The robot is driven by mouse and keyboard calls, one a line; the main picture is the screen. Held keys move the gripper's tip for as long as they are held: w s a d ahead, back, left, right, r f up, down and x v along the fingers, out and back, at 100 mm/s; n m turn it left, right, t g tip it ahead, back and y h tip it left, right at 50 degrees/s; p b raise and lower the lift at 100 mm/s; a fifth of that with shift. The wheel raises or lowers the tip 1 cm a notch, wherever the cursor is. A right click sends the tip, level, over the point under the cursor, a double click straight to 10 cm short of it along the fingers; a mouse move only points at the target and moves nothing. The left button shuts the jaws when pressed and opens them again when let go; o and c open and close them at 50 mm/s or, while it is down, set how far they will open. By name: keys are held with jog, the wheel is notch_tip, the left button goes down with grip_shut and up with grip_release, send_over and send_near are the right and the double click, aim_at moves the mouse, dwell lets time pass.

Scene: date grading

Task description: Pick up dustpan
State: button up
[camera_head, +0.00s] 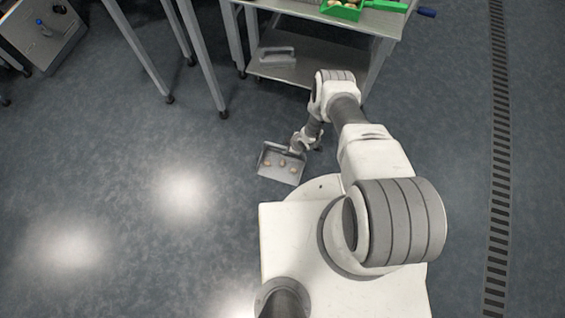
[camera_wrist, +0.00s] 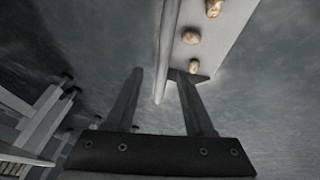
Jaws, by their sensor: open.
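The dustpan (camera_head: 281,174) is a grey, shallow pan on the floor in the head view, just beyond my base. Several brown dates lie in it, among them one date (camera_head: 283,162). In the wrist view the pan (camera_wrist: 222,50) fills the top right, with dates (camera_wrist: 191,37) on it and its long wall edge running down between my fingers. My gripper (camera_wrist: 160,85) is open, its two dark fingers on either side of that edge. Whether they touch it I cannot tell. In the head view my wrist is at the pan's upper right corner, and the fingers are hard to make out.
A metal table (camera_head: 375,22) with a lower shelf (camera_head: 322,73) stands behind the pan. A green tray (camera_head: 341,11) is on its top, and a grey handled item (camera_head: 277,57) is on the shelf. Other table legs stand at upper left. The floor (camera_head: 120,190) on the left is clear.

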jog(key=shift+b+x, duration=2.05)
jog(key=shift+x, duration=1.3)
jog(key=shift+a, duration=0.2)
grip_shut()
jog(key=shift+r, duration=0.1)
